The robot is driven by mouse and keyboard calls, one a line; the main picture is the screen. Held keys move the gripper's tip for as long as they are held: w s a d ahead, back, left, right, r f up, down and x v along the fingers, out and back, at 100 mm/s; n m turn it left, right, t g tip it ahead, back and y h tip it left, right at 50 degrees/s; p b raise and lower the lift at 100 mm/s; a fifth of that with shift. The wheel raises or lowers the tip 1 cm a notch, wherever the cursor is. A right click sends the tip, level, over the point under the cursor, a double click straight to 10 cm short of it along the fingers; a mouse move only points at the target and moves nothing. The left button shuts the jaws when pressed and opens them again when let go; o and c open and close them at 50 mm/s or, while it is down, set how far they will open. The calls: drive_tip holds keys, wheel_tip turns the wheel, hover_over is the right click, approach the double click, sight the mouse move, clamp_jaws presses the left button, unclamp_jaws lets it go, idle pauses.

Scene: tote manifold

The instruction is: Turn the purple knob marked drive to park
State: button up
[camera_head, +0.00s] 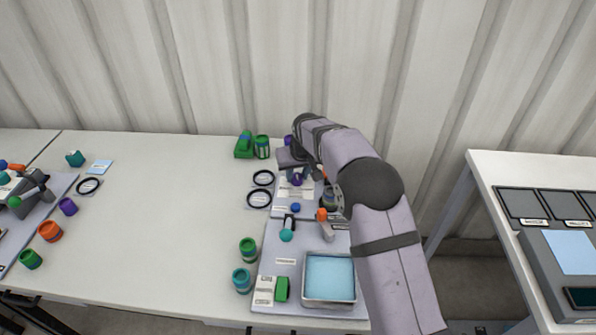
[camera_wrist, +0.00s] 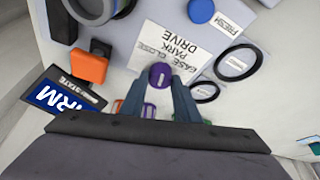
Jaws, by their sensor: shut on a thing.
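The purple knob (camera_wrist: 160,77) sits in the wrist view between the two fingertips of my gripper (camera_wrist: 161,92), which is shut on it. A white label (camera_wrist: 171,45) beside it reads PARK and DRIVE, upside down in this view. In the head view the purple knob (camera_head: 297,180) shows just under my gripper (camera_head: 297,171), on the far part of the grey panel (camera_head: 271,246). The fingers hide part of the knob, and I cannot tell which mark it points to.
An orange handle (camera_wrist: 89,68) and a blue button (camera_wrist: 201,10) stand near the knob. Black rings (camera_head: 259,198) lie left of the panel. Green containers (camera_head: 262,147) stand behind. A water-filled tray (camera_head: 329,279) is at the panel's front. The table's middle left is clear.

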drive_tip(key=shift+a+m+h, duration=0.1)
drive_tip(key=shift+m+h, duration=0.3)
drive_tip(key=shift+m, duration=0.8)
drive_tip(key=o, duration=1)
drive_tip(key=shift+o, duration=0.2)
drive_tip(key=shift+r, duration=0.15)
drive_tip(key=b+v, duration=0.1)
drive_tip(key=v, duration=0.6)
drive_tip(key=shift+s, duration=0.2)
